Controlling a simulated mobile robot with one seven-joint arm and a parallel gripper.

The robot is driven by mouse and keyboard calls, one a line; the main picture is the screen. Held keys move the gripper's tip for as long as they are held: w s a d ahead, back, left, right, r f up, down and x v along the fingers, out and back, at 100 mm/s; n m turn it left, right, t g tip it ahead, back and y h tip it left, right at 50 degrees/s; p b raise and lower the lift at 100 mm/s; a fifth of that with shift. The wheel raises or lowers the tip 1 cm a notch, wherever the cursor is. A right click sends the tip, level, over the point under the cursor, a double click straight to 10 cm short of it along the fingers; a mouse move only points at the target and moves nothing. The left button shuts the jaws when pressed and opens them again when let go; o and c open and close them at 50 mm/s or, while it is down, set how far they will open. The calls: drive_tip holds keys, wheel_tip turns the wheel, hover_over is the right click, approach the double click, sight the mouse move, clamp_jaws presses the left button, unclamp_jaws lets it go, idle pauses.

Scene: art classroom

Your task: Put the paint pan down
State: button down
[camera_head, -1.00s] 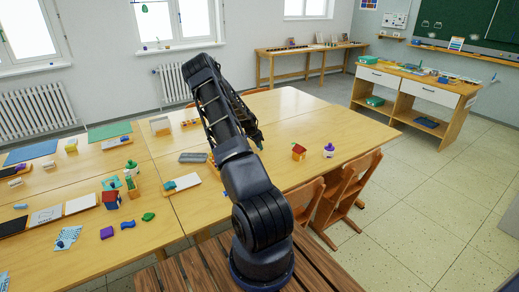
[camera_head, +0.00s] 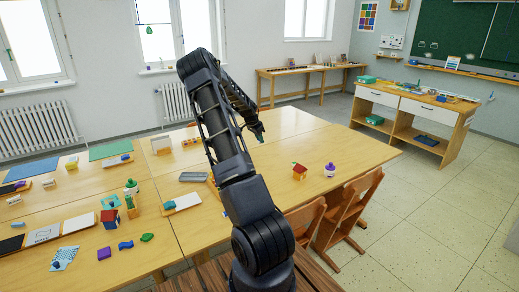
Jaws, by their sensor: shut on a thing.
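My gripper (camera_head: 259,132) is at the end of my raised arm, over the far part of the large wooden table (camera_head: 345,150). It is small and seen from behind, partly covered by my arm. It is shut on a small teal-green thing (camera_head: 261,139), taken to be the paint pan, of which only a sliver shows. I cannot tell its full shape, or whether it touches the table top.
A grey tray (camera_head: 193,177) and several coloured pieces lie to the left. Chairs (camera_head: 348,212) stand at the right edge. The table's far right is clear.

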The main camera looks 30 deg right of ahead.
drive_tip(key=shift+r, duration=1.15)
drive_tip(key=w+a+n+t, duration=0.15)
drive_tip(key=w+a, duration=0.35)
drive_tip(key=a, duration=0.5)
drive_tip(key=w+a+n, duration=0.2)
drive_tip(key=w+a, duration=0.3)
drive_tip(key=a, duration=0.4)
drive_tip(key=w+a+n, duration=0.1)
drive_tip(key=w+a, duration=0.4)
drive_tip(key=a, duration=0.5)
drive_tip(key=w+a+n+t+y, duration=0.25)
drive_tip(key=a+n, duration=0.25)
drive_tip(key=a, duration=2.8)
drive_tip(key=n+y, duration=0.2)
drive_tip(key=n, duration=0.6)
hover_over(14, 271)
drive_tip(key=s, duration=0.1)
wheel_tip(14, 271, down, 20)
drive_tip(key=shift+s+r, duration=0.1)
drive_tip(key=shift+s, duration=0.05)
